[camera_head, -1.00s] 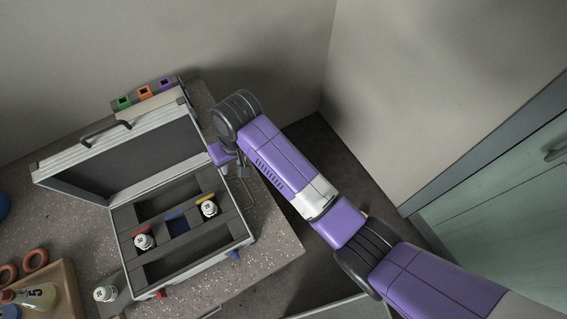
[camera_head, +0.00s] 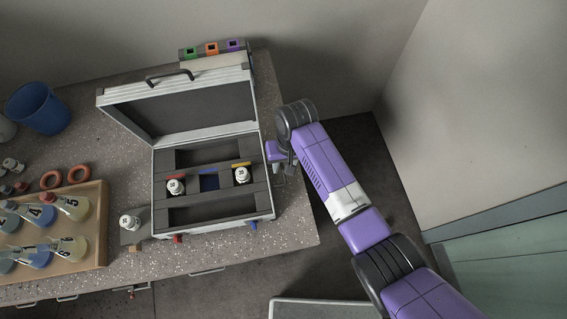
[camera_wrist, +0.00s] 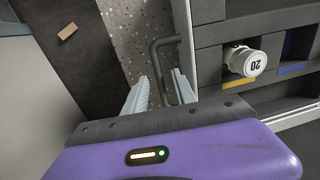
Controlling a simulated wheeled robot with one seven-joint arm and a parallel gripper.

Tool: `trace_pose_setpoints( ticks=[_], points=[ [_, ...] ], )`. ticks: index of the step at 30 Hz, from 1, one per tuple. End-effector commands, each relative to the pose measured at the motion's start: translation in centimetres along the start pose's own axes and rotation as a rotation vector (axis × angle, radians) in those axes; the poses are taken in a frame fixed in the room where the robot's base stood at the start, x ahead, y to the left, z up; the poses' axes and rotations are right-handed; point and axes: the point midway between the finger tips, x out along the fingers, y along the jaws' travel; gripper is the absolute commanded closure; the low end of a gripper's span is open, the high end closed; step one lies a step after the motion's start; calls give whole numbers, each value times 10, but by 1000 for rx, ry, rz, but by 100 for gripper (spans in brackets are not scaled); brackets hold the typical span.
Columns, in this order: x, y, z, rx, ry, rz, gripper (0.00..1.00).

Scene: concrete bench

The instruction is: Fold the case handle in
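The open silver case (camera_head: 213,226) stands on the bench with its lid raised at the back. A dark bar handle (camera_wrist: 155,48) stands out from the case's side wall in the wrist view. My gripper (camera_wrist: 161,86) is open, pointing at this handle, with the bar showing between its two pale fingers. I cannot tell whether either finger touches it. In the head view my gripper (camera_head: 279,154) is beside the case's right side and largely hides that handle. Another dark handle (camera_head: 170,76) is on the lid's top edge.
White-capped bottles (camera_head: 242,175) sit in the case's dark insert. A wooden tray (camera_head: 103,222) of flasks, a blue bin (camera_head: 38,108) and orange rings (camera_head: 79,172) are to the left. A block with coloured sockets (camera_head: 211,50) is behind the lid. The bench (camera_head: 300,232) ends close right of the case.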

Motion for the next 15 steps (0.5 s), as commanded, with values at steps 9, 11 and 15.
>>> trace_pose_setpoints(
  ticks=[9,11,15],
  points=[
    [0,0,0,-1,1,0,93],
    [0,0,0,-1,1,0,100],
    [0,0,0,-1,1,0,100]
  ],
)
